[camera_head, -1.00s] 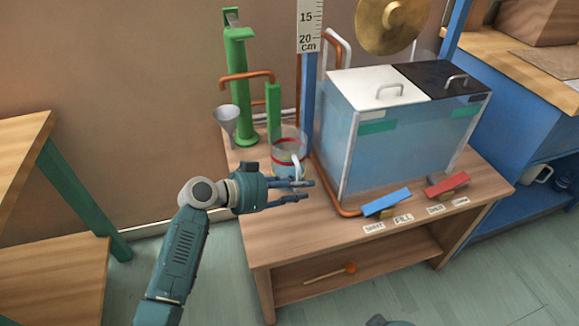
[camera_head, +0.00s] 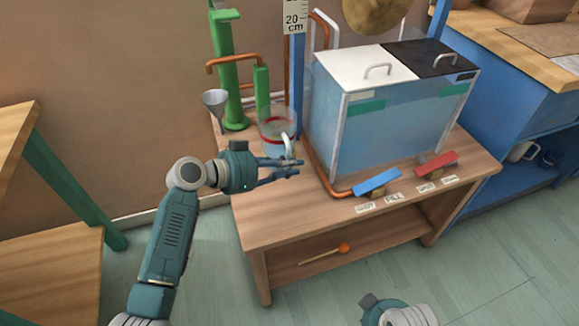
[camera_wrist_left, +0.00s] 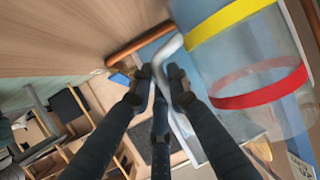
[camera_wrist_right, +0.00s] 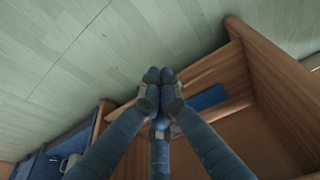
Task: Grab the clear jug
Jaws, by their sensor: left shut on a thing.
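In the left wrist view the jug (camera_wrist_left: 262,55) fills the right side, with yellow and red bands. My left gripper (camera_head: 296,167) is at the jug's handle. In the left wrist view its fingers (camera_wrist_left: 160,82) are shut on the white handle (camera_wrist_left: 168,50). My right arm's end (camera_head: 398,312) shows at the bottom of the head view. In its wrist view my right gripper (camera_wrist_right: 158,85) has its fingertips together, with nothing between them.
A blue-tinted tank (camera_head: 385,120) with white and black lids stands right of the jug. A funnel (camera_head: 215,103) and green pump (camera_head: 228,70) stand at the left. Blue (camera_head: 376,182) and red (camera_head: 437,166) levers sit at the front. An orange-headed mallet (camera_head: 342,248) lies on the lower shelf.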

